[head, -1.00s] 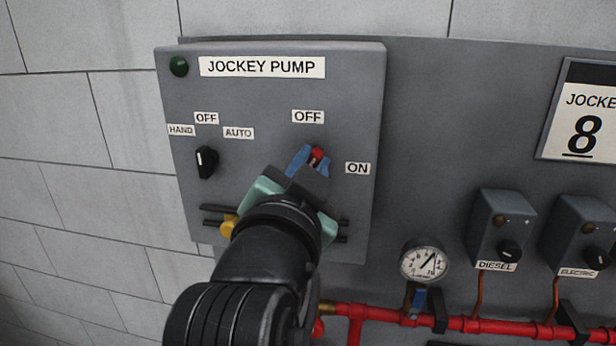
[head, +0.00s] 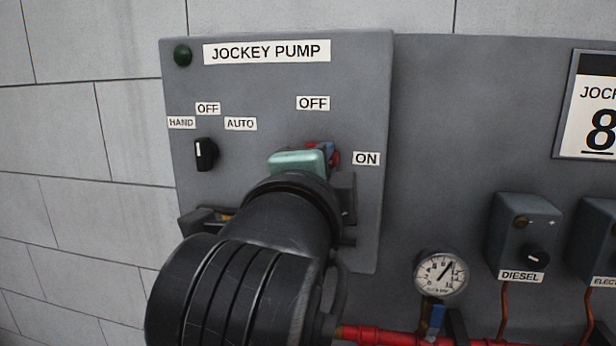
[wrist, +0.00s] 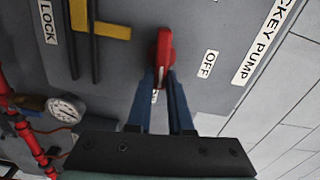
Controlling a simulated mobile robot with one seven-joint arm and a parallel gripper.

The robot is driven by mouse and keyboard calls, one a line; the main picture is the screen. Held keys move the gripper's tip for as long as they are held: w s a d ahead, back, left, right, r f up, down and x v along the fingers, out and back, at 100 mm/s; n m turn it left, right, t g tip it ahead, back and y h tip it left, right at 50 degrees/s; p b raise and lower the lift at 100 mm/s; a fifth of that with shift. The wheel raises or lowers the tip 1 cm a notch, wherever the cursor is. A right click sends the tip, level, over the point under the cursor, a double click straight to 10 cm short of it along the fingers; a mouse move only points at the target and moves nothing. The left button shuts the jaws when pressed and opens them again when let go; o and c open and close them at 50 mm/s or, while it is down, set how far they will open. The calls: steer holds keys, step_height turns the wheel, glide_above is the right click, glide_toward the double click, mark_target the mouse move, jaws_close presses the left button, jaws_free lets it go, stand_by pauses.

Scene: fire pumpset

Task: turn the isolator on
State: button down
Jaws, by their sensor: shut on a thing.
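The isolator has a red handle (wrist: 165,48) on the grey jockey pump panel (head: 362,215). In the wrist view the handle points down between my blue fingers, toward a partly hidden label, with the OFF label (wrist: 208,64) to its right. In the head view only a bit of red handle (head: 335,158) shows, left of the ON label (head: 366,158) and below the OFF label (head: 313,103). My gripper (wrist: 160,78) is shut on the handle. My arm hides most of the isolator in the head view.
A black selector knob (head: 205,154) sits left on the panel. A yellow bar (wrist: 100,27) lies beside the handle on black rails. A pressure gauge (head: 441,274), a red pipe (head: 380,336) and a diesel box (head: 524,235) are at lower right.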

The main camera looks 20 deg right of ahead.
steer(key=shift+w+a+f+m+b, duration=0.3)
steer(key=shift+m+b, duration=0.1)
steer(key=shift+m, duration=0.1)
steer(key=shift+s+r, duration=0.1)
steer(key=shift+r, duration=0.05)
steer(key=c, duration=0.8)
jaws_free()
steer(key=shift+a, duration=0.15)
steer(key=shift+m, duration=0.3)
steer(key=b+v, duration=0.2)
steer(key=v, duration=1)
steer(key=shift+s, duration=0.35)
